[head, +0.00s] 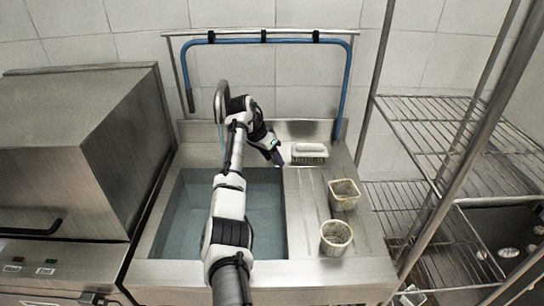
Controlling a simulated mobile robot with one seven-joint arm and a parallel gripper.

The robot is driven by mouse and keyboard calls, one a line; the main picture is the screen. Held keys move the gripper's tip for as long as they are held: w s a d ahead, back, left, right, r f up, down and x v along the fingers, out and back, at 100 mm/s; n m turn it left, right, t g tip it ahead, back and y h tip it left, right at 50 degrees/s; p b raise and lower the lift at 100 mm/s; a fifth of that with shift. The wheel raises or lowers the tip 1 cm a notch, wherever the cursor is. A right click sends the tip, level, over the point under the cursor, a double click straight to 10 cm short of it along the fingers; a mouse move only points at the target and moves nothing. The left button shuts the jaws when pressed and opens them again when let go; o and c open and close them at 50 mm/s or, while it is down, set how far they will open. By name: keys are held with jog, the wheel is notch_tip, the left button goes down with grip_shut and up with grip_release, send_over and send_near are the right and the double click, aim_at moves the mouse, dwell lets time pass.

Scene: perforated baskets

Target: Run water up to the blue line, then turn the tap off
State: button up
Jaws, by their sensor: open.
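The sink basin (268,200) is set in a steel counter, and its inside looks blue-grey, as with water in it. I cannot make out a blue line on its walls. The curved metal tap (221,100) stands at the back of the sink, partly behind my arm. My gripper (279,159) is open above the back right corner of the sink, right of the tap and beside the brush. My arm hides the middle of the basin.
A white-handled brush (308,150) lies at the back of the ribbed drainboard (305,220). Two perforated baskets, one farther back (344,194) and one nearer (336,237), stand on it. A blue hose (345,90) hangs on the rail. A wire rack (440,130) stands right, a steel machine (85,150) left.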

notch_tip(320, 180, up, 20)
jog(key=b, duration=0.3)
jog(key=shift+c, duration=0.4)
